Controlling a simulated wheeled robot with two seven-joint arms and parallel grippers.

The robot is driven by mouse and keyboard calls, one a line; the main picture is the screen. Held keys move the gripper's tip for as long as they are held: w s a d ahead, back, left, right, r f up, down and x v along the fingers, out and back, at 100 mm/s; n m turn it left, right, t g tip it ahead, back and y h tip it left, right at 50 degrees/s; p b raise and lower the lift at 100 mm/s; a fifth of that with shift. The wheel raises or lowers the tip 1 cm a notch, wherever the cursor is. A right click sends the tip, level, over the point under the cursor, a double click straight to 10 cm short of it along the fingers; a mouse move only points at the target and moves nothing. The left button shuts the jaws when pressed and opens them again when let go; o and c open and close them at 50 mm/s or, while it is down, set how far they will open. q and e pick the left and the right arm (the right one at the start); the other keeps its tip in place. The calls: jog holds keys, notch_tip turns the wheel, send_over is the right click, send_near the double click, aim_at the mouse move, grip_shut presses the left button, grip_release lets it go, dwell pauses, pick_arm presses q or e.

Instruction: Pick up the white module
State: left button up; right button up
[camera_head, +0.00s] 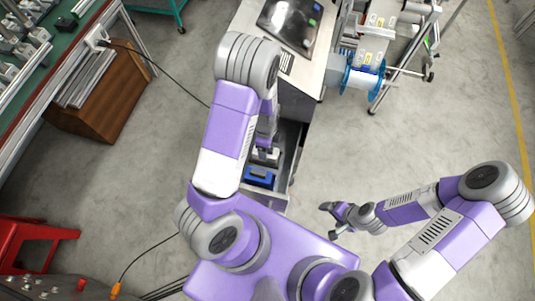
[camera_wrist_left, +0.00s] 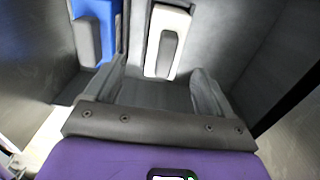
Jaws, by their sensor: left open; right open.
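The white module (camera_wrist_left: 168,40) stands in a grey drawer in the left wrist view, with a grey raised block on its face. My left gripper (camera_wrist_left: 159,68) is open, with its two fingers pointing toward the module, one on either side of its near end. No grip on it shows. In the head view my left arm reaches down over the drawer and hides most of the module. My right gripper (camera_head: 329,220) is open and empty, over bare floor to the right of the drawer.
A blue module (camera_head: 260,178) is in the same drawer, left of the white one in the left wrist view (camera_wrist_left: 95,20). Drawer walls are close around the left gripper. A reel machine (camera_head: 362,78) stands at upper right. Floor around my right arm is clear.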

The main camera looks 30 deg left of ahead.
pick_arm(q)
jog(key=f, duration=0.2)
jog(key=f+b, duration=0.1)
jog(key=f, duration=0.2)
jog(key=f+b, duration=0.1)
jog(key=f, duration=0.1)
jog(key=shift+w+a+f, duration=0.25)
jog(key=shift+f, duration=0.05)
jog(key=shift+r, duration=0.1)
jog(key=c, duration=1.2)
jog(key=shift+o, duration=0.2)
